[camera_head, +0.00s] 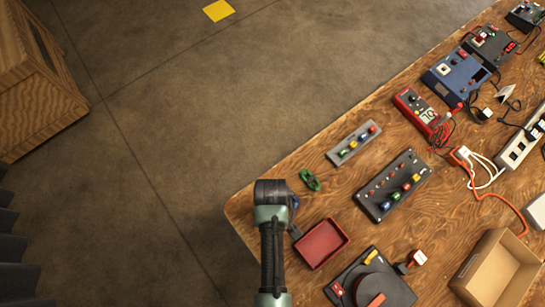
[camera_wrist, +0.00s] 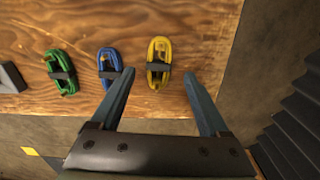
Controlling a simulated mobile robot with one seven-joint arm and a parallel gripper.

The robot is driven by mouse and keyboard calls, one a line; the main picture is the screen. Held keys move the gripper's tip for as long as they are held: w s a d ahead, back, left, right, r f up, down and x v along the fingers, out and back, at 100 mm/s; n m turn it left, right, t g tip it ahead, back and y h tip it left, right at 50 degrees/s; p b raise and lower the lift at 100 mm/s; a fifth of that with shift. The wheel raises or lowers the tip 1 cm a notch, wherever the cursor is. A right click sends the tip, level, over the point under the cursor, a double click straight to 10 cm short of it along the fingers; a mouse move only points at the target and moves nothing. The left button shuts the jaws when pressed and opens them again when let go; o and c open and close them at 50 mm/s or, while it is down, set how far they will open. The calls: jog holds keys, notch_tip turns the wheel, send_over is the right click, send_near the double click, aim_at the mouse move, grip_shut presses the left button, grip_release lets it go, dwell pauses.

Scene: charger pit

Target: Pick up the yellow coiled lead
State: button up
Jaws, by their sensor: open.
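The yellow coiled lead (camera_wrist: 159,50) lies on the wooden table near its edge in the wrist view, with a dark band around its middle. My gripper (camera_wrist: 159,73) is open and empty, its two fingertips to the left and right of the lead in the picture. How high they are above the table I cannot tell. In the head view my gripper (camera_head: 270,190) is over the table's near left corner, and the yellow lead is hidden there.
A blue coiled lead (camera_wrist: 109,60) and a green coiled lead (camera_wrist: 60,72) lie left of the yellow one. In the head view a red tray (camera_head: 321,243), a black device (camera_head: 370,285) and a grey button strip (camera_head: 354,143) stand nearby. Floor is open left of the table.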

jog(key=shift+w+f, duration=0.15)
jog(key=shift+f, duration=1.4)
grip_shut()
